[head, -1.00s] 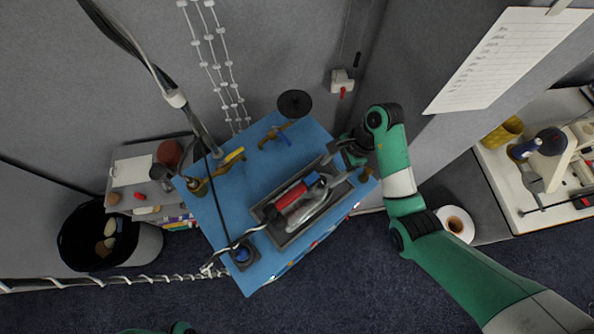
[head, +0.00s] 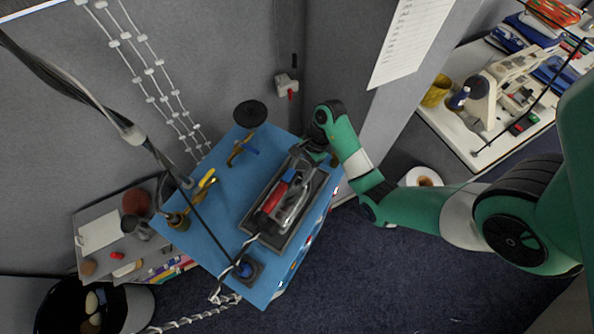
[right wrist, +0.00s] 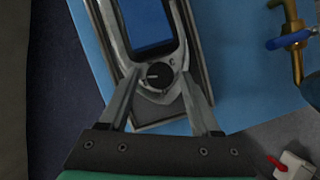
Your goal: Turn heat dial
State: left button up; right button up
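A clothes iron with a red and blue handle (head: 273,196) lies in a dark grey tray (head: 287,238) on a blue board (head: 208,238). In the right wrist view, the round black dial (right wrist: 159,73) sits on the grey end of the iron, below its blue part (right wrist: 150,28). My right gripper (head: 307,153) is over the far end of the iron. In the right wrist view its two fingers (right wrist: 159,82) are apart, one on each side of the dial. I cannot tell whether they touch it. My left gripper is out of view.
A brass tap with a blue handle (head: 243,149) and a black disc (head: 250,114) stand behind the tray. A dark cable (head: 214,222) crosses the board's left side. A blue button in a black base (head: 246,269) is near the front. A wall switch (head: 287,87) is behind.

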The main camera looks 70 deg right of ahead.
grip_shut()
jog(key=shift+m, duration=0.3)
jog(key=m+t+h, duration=0.1)
jog(key=m, duration=0.2)
jog(key=shift+s+a, duration=0.1)
jog(key=shift+a, duration=0.05)
jog(key=shift+a+m+t+h, duration=0.1)
jog(key=shift+m+t+h, duration=0.45)
jog(key=shift+m, duration=1.45)
jog(key=shift+h, duration=0.25)
jog(key=shift+o, duration=1.2)
grip_release()
